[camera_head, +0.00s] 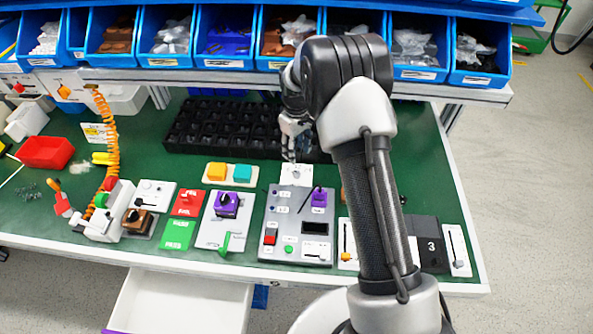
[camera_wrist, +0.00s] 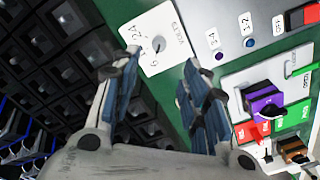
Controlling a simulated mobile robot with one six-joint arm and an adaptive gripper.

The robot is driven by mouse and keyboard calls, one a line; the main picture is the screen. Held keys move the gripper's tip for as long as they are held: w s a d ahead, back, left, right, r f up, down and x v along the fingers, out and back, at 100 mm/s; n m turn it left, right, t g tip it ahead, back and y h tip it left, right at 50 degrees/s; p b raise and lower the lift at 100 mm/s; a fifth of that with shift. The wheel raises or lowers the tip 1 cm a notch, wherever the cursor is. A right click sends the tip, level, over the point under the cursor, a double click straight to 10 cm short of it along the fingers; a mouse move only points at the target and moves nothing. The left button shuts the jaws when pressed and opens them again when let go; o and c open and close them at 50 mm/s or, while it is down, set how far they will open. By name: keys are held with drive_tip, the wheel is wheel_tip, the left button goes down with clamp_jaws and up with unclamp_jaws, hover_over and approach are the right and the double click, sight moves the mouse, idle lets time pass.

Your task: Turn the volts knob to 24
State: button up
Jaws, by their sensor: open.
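The volts plate (camera_wrist: 150,28) is a white panel with a small round knob (camera_wrist: 158,43) at its middle and printed numbers, 24 and 6 among them. The knob's exact pointing is too small to tell. In the head view the white plate (camera_head: 296,173) lies on the green bench, just above the grey control panel. My gripper (camera_head: 290,156) hangs close by the plate's upper side, pointing down. In the wrist view my gripper (camera_wrist: 158,75) is open and empty, its two fingers apart, with the knob above the gap between them. No contact with the knob shows.
The grey control panel (camera_head: 268,242) with buttons and a purple switch stands just below the plate. A black compartment tray (camera_head: 217,127) lies behind it. A purple knob (camera_head: 227,204) and other switch panels are to the left. Blue bins (camera_head: 226,36) line the back shelf.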

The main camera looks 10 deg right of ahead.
sight(297, 172)
wheel_tip(297, 172, down, 11)
drive_tip(key=shift+f+b, duration=0.1)
drive_tip(key=shift+b, duration=1.1)
drive_tip(key=shift+c, duration=0.2)
clamp_jaws()
